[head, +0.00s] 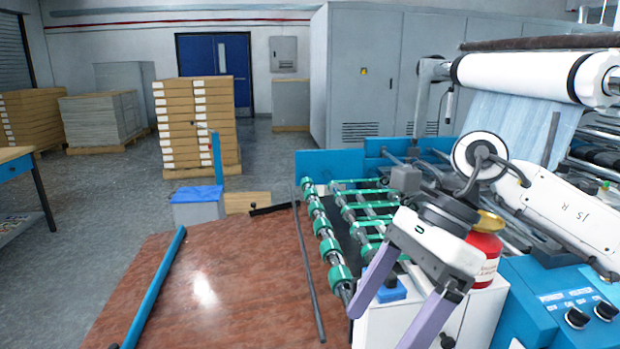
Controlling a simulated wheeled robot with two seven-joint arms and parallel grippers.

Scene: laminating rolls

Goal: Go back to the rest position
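My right gripper (382,328) comes in from the right and hangs over the front of the laminating machine. Its two purple fingers are spread apart and point down. Nothing shows between them except the machine's pale top and a blue block (388,288) behind; I cannot tell how close the fingers are to these. My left gripper is not in view. A white roll (520,75) with a hanging blue-tinted film (530,118) is mounted at the upper right of the machine.
A red container (484,262) stands just behind my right gripper. Green rollers (325,240) run along the machine's left side. A blue control panel (560,300) is at the lower right. The brown table (215,290) at the left is mostly clear. Stacked boxes (195,125) stand behind.

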